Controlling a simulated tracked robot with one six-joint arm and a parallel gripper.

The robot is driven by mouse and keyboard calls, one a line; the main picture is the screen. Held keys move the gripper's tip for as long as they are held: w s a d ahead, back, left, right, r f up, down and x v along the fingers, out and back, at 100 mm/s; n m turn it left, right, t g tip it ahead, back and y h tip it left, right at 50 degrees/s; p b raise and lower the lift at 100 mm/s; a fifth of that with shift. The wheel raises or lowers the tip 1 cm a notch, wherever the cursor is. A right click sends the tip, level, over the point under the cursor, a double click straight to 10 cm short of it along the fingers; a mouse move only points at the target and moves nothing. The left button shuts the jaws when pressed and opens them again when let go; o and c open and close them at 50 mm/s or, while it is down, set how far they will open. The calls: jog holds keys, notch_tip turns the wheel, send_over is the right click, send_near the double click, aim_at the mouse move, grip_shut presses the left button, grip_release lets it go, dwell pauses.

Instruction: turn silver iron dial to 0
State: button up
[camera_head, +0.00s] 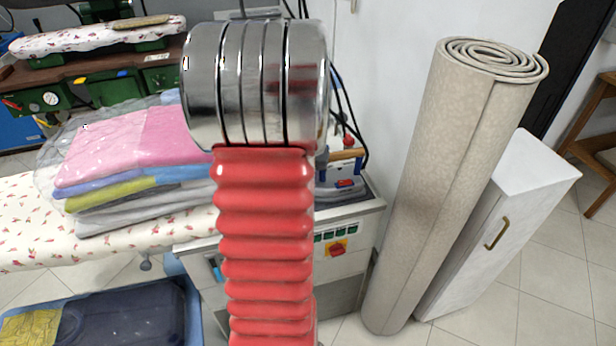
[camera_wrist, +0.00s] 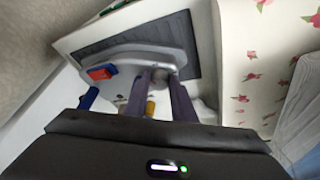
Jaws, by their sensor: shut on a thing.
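The silver iron (camera_wrist: 150,56) lies on a dark pad (camera_wrist: 200,35) in the wrist view, with a red and blue part (camera_wrist: 101,73) at its left. My gripper (camera_wrist: 161,78) reaches over the iron, its two dark fingers close together on the small dial (camera_wrist: 161,74). The fingers hide most of the dial, and I cannot read its marks or setting. In the head view, the iron (camera_head: 345,192) shows only partly on the machine top, right of my red arm. My arm hides the gripper there.
A folded stack of clothes (camera_head: 130,165) sits on the floral ironing board (camera_head: 30,225) at left. A machine front with a red switch (camera_head: 337,248) is below the iron. A rolled beige carpet (camera_head: 440,190) and white cabinet (camera_head: 505,230) stand at right. A blue bin (camera_head: 190,290) is on the floor.

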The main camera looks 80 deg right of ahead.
dwell(0.4)
jog(key=o, duration=1.1)
jog(key=shift+c, duration=0.2)
jog(key=shift+m, duration=0.4)
jog(key=shift+w+d+m+g+y, duration=0.15)
jog(key=shift+m+g, duration=0.3)
jog(key=shift+m, duration=0.6)
jog(key=shift+w+a+m+g+y, duration=0.15)
jog(key=shift+m+g, duration=0.3)
jog(key=shift+m, duration=0.6)
jog(key=m, duration=0.2)
jog(key=m+g+y, duration=0.1)
jog(key=m, duration=0.2)
jog(key=shift+w+d+m+g+y, duration=0.25)
jog(key=shift+d+m+g+y, duration=0.05)
jog(key=shift+d+m+g, duration=0.1)
jog(key=v, duration=1.3)
jog(key=shift+r, duration=0.4)
